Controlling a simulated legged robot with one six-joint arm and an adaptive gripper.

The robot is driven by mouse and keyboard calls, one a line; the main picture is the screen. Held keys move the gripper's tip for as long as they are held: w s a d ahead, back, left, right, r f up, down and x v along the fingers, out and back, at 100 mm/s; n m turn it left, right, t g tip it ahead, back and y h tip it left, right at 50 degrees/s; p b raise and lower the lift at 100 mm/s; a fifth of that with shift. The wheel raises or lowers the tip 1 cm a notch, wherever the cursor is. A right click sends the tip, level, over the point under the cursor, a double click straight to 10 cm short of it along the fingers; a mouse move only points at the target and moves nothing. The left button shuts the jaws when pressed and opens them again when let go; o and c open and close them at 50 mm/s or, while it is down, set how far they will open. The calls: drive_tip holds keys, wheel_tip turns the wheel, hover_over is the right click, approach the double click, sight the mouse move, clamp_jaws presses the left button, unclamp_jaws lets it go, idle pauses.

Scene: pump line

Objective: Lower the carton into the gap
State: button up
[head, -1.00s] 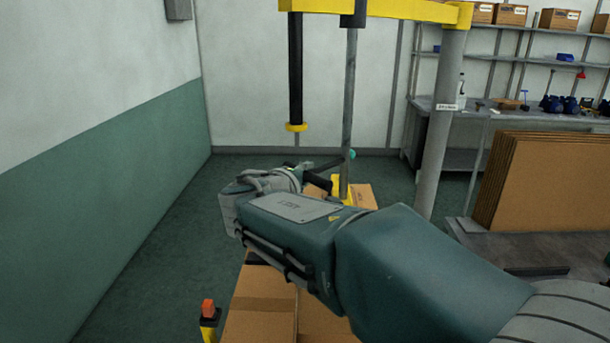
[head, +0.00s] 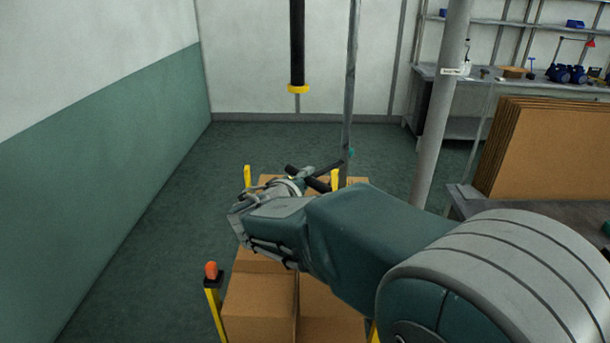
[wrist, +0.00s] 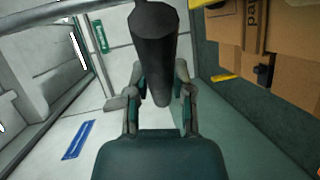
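My gripper (head: 284,186) reaches over the stacked cartons (head: 258,302) in the head view. In the wrist view its two fingers (wrist: 160,74) close around a thick black handle bar (wrist: 154,38), which also shows in the head view (head: 318,183). Brown carton surfaces show just beyond the gripper (head: 356,182), and printed carton faces fill the upper right of the wrist view (wrist: 290,40). My arm hides much of the stack. I cannot tell which carton hangs from the handle, and the gap is hidden.
A yellow post with an orange cap (head: 211,271) stands at the stack's near left corner. Thin yellow posts (head: 247,178) rise farther back. A grey column (head: 440,110) and flat cardboard sheets (head: 545,150) stand to the right. Floor left of the stack is clear.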

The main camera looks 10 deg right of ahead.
drive_tip(key=o, duration=0.4)
drive_tip(key=shift+d+r, duration=0.1)
drive_tip(key=shift+o, duration=0.2)
drive_tip(key=v, duration=1.2)
